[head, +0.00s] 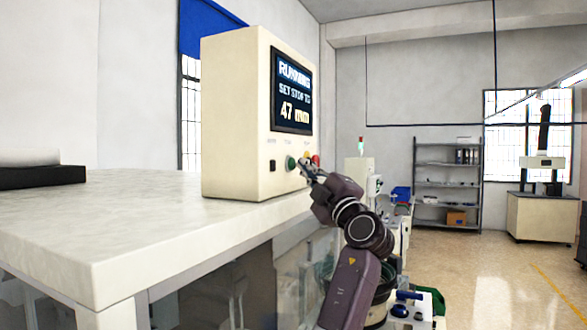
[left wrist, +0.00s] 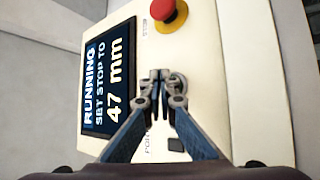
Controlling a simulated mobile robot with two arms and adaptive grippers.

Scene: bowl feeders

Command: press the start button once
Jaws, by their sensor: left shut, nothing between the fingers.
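The cream control box (head: 237,120) stands on the bench. Its screen (head: 292,92) reads "RUNNING, SET STOP TO 47 mm"; the screen (left wrist: 106,75) also shows in the left wrist view. A green button (head: 291,162) sits below the screen in the head view. My left gripper (head: 303,165) is shut and empty, its tips close in front of the panel, just right of the green button. In the left wrist view the gripper (left wrist: 160,76) covers part of the panel, and no green button shows there. I cannot tell whether the tips touch anything.
A black switch (head: 272,165) is left of the green button. A red button (left wrist: 166,10) with a yellow collar is on the same panel. The pale bench top (head: 120,215) is clear near the box. A shelf (head: 447,182) stands at the back; the floor to the right is open.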

